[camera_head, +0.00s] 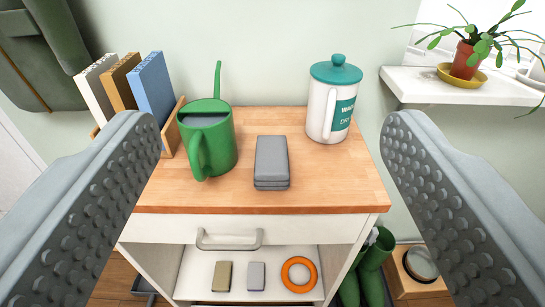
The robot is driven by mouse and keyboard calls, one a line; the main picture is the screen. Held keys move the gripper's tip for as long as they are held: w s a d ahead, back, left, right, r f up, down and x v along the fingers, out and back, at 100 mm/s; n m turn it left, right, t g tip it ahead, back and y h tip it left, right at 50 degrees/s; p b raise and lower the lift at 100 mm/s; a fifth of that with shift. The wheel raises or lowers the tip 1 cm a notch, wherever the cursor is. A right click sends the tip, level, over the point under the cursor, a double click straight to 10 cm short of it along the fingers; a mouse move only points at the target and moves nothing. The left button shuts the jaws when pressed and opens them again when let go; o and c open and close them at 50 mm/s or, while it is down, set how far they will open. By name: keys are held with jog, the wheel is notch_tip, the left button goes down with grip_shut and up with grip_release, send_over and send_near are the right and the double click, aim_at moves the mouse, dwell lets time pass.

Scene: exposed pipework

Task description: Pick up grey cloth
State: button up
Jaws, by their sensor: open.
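A folded grey cloth (271,160) lies flat near the middle of the wooden cabinet top (220,195). My gripper (270,130) is open, with one studded grey finger at each side of the picture. The cloth shows between the two fingers and beyond them, and neither finger touches it. Nothing is held.
A green watering can (208,140) stands close left of the cloth. A white canister with a teal lid (333,100) stands behind right. Books (150,85) fill the left back. A shelf (455,85) bears a potted plant (466,58). The top's front is clear.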

jog(key=shift+o, duration=0.5)
jog(key=g, duration=1.7)
send_over(271, 152)
notch_tip(271, 152, down, 18)
jog(key=shift+a+r, duration=0.1)
jog(key=shift+a, duration=0.05)
jog(key=shift+d+f, duration=0.2)
jog(key=shift+f, duration=2.45)
jog(key=c, duration=1.1)
notch_tip(271, 152, up, 10)
jog(key=shift+r, duration=0.1)
jog(key=shift+c, duration=0.2)
